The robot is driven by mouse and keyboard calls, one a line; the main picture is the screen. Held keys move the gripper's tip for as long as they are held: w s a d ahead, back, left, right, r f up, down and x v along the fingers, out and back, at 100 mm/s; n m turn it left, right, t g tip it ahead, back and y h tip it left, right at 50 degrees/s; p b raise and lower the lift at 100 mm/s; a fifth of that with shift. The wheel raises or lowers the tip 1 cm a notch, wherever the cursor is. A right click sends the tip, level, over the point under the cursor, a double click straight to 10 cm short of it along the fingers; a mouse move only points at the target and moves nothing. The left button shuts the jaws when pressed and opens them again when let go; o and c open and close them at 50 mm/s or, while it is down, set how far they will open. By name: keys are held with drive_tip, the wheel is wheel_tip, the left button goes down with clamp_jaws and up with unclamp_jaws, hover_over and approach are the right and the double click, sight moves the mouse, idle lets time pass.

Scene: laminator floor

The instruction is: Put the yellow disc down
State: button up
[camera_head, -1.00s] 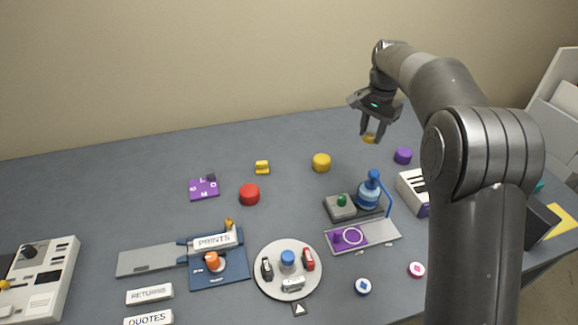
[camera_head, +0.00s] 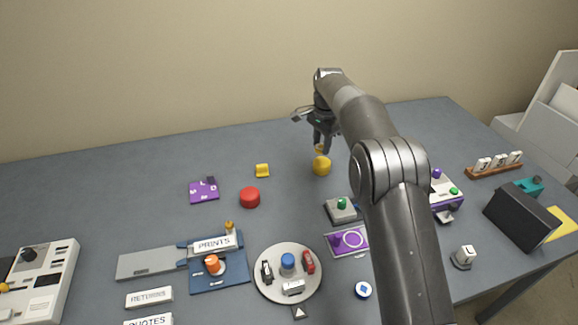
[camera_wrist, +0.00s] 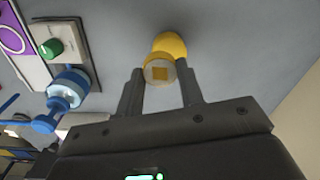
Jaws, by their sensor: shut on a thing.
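My gripper (camera_head: 321,147) is at the back middle of the table, its fingers pointing down. It is shut on a small yellow disc (camera_head: 319,149). In the wrist view the disc (camera_wrist: 160,73) sits between the fingertips, its face pale with a yellow square in the middle. A yellow cylinder (camera_head: 322,166) stands on the grey table just below the disc in the head view. In the wrist view this cylinder (camera_wrist: 169,43) shows right behind the disc. I cannot tell whether the disc touches it.
A red cylinder (camera_head: 250,197) and a small yellow block (camera_head: 262,170) stand to the left. A grey box with a green knob (camera_head: 342,209) and a blue bottle-like piece (camera_wrist: 68,90) are nearby. A round plate (camera_head: 314,282) holds several small pieces. The back left table is clear.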

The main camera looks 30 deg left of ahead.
hover_over(289, 168)
wheel_tip(289, 168, down, 6)
drive_tip(key=shift+s+d+f, duration=0.1)
drive_tip(key=shift+f, duration=2.1)
drive_tip(key=shift+f, duration=0.1)
drive_tip(key=o, duration=1)
drive_tip(key=shift+f, duration=0.1)
drive_tip(key=shift+c, duration=0.2)
wheel_tip(289, 168, up, 8)
drive_tip(key=shift+d, duration=0.15)
